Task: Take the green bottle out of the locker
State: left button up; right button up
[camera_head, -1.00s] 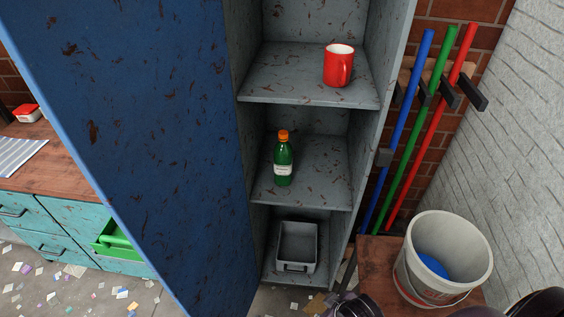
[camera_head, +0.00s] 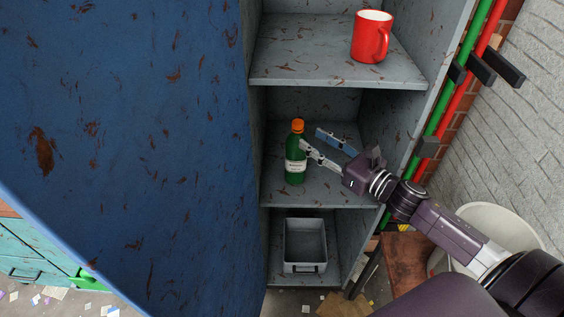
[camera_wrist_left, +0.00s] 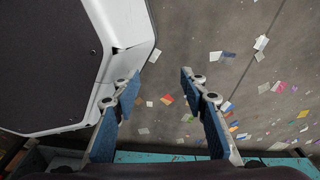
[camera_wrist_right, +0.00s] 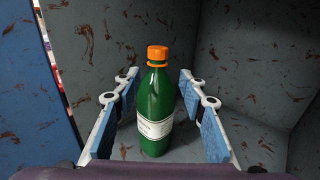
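The green bottle (camera_head: 295,160), with an orange cap and white label, stands upright on the locker's (camera_head: 290,195) middle shelf. My right gripper (camera_head: 312,142) reaches into that compartment from the right and is open. In the right wrist view the bottle (camera_wrist_right: 156,105) stands between the two spread fingers (camera_wrist_right: 156,84), with a visible gap on each side. In the head view the fingers are at the bottle's right side. My left gripper (camera_wrist_left: 159,78) is open and empty above the littered floor, and is out of the head view.
The blue locker door (camera_head: 130,120) stands open on the left. A red mug (camera_head: 371,37) is on the shelf above, and a grey bin (camera_head: 305,241) is below. A bucket (camera_head: 505,222) and wooden surface (camera_head: 408,262) are at the lower right. Coloured poles (camera_head: 456,85) stand right of the locker.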

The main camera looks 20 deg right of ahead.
aim_at(301, 131)
jog(key=x, duration=0.2)
jog(key=p+x, duration=0.1)
jog(key=x, duration=0.1)
jog(key=p+x, duration=0.1)
jog(key=shift+w+a+r, duration=0.35)
jog(key=shift+r, duration=0.05)
jog(key=shift+w+a, duration=0.1)
jog(key=shift+w, duration=0.15)
jog(key=shift+w+f, duration=0.15)
jog(key=shift+c, duration=0.4)
jog(key=c, duration=0.5)
grip_shut()
pick_arm(q)
jog(key=s, duration=0.1)
jog(key=s+r, duration=0.1)
jog(key=s, duration=0.2)
jog(key=shift+d+r, duration=0.2)
jog(key=shift+r, duration=0.15)
